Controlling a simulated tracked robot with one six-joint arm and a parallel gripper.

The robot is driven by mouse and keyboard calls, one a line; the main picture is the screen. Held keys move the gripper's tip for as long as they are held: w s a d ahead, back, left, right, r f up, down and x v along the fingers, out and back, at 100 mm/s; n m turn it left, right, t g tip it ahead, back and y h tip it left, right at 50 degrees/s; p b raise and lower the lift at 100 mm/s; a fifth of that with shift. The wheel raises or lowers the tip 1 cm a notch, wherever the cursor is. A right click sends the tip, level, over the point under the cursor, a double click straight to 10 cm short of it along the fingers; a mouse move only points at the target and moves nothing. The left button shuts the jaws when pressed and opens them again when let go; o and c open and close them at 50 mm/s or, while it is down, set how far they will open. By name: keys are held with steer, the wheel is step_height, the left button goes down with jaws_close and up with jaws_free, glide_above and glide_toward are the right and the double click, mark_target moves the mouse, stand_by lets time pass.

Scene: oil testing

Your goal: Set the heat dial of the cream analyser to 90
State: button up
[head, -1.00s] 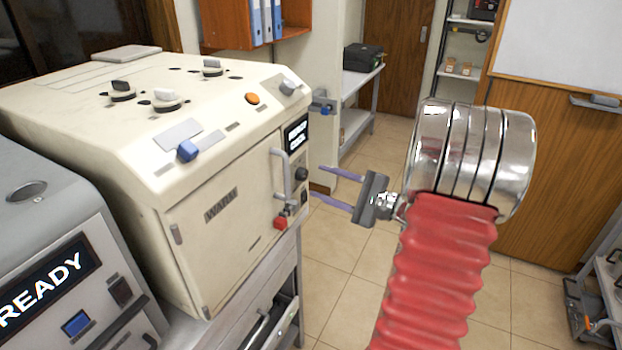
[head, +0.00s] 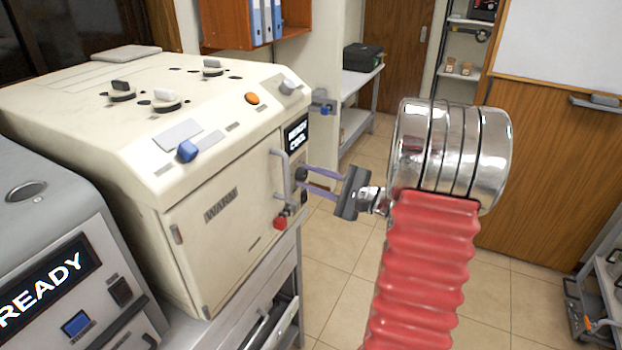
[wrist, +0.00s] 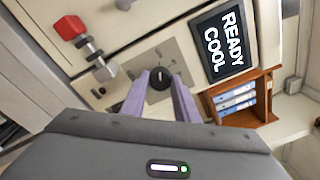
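The cream analyser (head: 225,210) stands at left in the head view, its front display (head: 297,134) reading "READY COOL". Its black round dial (wrist: 160,84) sits on a grey plate in the wrist view, with a small light mark at its upper edge. The dial also shows in the head view (head: 301,174), partly behind a finger. My gripper (wrist: 160,74) is open, its two purple fingers on either side of the dial. I cannot tell whether they touch it. In the head view my gripper (head: 306,178) points left at the front panel. The dial's scale is too small to read.
A vertical door handle (head: 282,178) stands out just left of the dial. A red knob (head: 280,223) is below it, also seen in the wrist view (wrist: 70,27). A grey machine (head: 60,260) reading "READY" is at lower left.

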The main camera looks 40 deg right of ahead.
steer(key=c, duration=0.5)
steer(key=shift+m, duration=0.4)
steer(key=m, duration=0.6)
steer(key=shift+g, duration=0.3)
steer(key=m, duration=0.6)
steer(key=shift+d+y, duration=0.1)
steer(key=shift+y, duration=0.2)
steer(key=m+g, duration=0.1)
steer(key=m, duration=0.4)
steer(key=shift+d+m+y, duration=0.1)
steer(key=shift+m+y, duration=0.3)
steer(key=m, duration=0.6)
steer(key=shift+d+y, duration=0.1)
steer(key=shift+y, duration=0.2)
steer(key=shift+m, duration=0.3)
steer(key=o, duration=1)
steer(key=shift+w, duration=0.1)
